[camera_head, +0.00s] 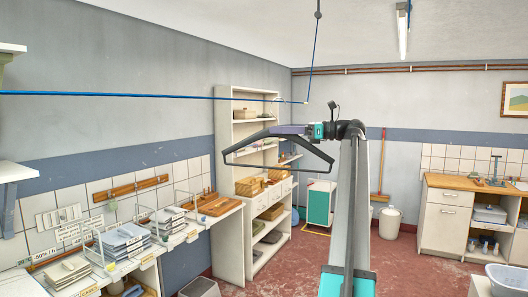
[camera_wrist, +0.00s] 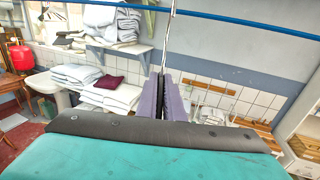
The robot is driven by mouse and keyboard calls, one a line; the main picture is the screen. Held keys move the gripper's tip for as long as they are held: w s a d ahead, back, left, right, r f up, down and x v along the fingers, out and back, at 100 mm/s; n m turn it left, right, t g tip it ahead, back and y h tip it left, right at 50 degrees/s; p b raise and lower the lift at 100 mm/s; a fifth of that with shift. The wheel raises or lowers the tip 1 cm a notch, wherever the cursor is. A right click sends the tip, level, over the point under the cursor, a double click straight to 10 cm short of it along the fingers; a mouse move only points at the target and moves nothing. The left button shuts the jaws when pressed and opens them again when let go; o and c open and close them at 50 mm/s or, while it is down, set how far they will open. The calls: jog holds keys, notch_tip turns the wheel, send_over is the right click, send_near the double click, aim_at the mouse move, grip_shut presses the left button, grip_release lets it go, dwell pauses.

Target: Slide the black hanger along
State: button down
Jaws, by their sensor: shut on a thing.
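The black hanger (camera_head: 244,144) hangs level below the blue rail (camera_head: 130,95), near the rail's right end in the head view. My gripper (camera_head: 278,131) has its purple fingers shut at the top middle of the hanger. In the wrist view the fingers (camera_wrist: 166,98) are closed around the base of the metal hook (camera_wrist: 171,40), which rises to the blue rail (camera_wrist: 230,17). Whether the hook bears on the rail is too small to tell.
The rail's right end meets a thin support (camera_head: 311,70) from the ceiling. A shelf unit (camera_head: 222,130) stands behind the hanger. A cabinet (camera_head: 445,215) stands at the right. The air around the hanger looks clear.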

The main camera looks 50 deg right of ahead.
jog(key=shift+w+d+p, duration=0.1)
jog(key=shift+d+p, duration=0.55)
jog(key=shift+p, duration=0.4)
jog(key=c, duration=1.8)
grip_release()
jog(key=shift+r, duration=0.1)
